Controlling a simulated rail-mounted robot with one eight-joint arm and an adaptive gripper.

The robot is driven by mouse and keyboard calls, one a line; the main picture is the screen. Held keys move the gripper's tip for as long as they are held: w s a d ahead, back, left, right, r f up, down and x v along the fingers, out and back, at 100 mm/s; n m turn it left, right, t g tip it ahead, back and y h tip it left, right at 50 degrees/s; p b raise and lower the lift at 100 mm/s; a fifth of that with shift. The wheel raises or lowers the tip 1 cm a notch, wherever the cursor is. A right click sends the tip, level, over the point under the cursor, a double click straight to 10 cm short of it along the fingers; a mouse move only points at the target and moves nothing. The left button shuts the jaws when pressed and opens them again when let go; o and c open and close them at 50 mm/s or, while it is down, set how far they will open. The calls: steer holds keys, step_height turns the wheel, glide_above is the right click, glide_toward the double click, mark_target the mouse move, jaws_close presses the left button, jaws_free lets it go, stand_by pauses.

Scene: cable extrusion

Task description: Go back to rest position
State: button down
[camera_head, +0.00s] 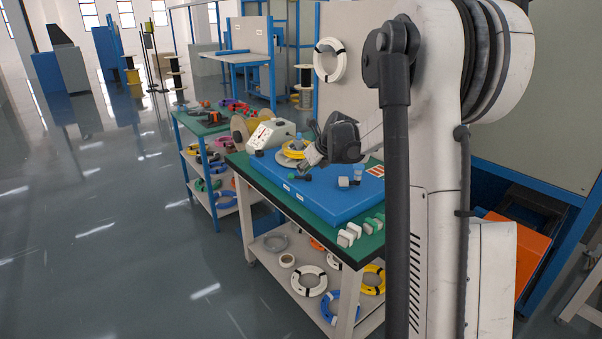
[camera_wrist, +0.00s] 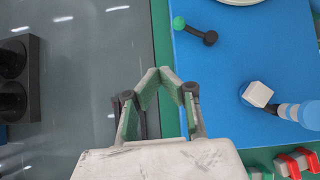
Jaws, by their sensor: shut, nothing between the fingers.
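My gripper (camera_head: 310,157) hangs at the end of my arm, above the blue board on the near workbench in the head view. In the wrist view my gripper (camera_wrist: 160,72) has its two fingers drawn together at the tips, with nothing seen between them. The fingertips are over the green edge of the bench, beside the blue board (camera_wrist: 235,70). Parts of the board behind my gripper are hidden in the head view.
The blue board (camera_head: 325,203) carries small grey, black and blue parts. White-and-green blocks (camera_head: 350,234) line the front edge. Coils fill the lower shelf. Open floor (camera_head: 120,220) lies left.

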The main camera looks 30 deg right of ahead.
steer(key=shift+s+r, duration=0.25)
steer(key=shift+r, duration=0.1)
steer(key=shift+a, duration=0.1)
stand_by(0.3)
steer(key=s+a+r+n+g, duration=0.1)
steer(key=s+a+r+n, duration=0.4)
steer(key=s+a+n, duration=0.35)
steer(key=s+a+r+n, duration=0.4)
steer(key=s+a+n, duration=0.35)
steer(key=a, duration=0.25)
steer(key=s+a+f+n, duration=0.1)
steer(key=s+a+n, duration=0.2)
steer(key=s+n, duration=0.3)
steer(key=s+a+f+n, duration=0.1)
steer(key=s+a+n, duration=0.3)
steer(key=s+n, duration=0.2)
steer(key=s+a+f+n+h, duration=0.1)
steer(key=s+a+f+n, duration=0.1)
steer(key=s+n, duration=0.4)
steer(key=s+a+p, duration=0.1)
steer(key=s, duration=0.2)
steer(key=shift+s+a, duration=0.15)
steer(key=shift+s, duration=0.2)
steer(key=shift+w, duration=0.1)
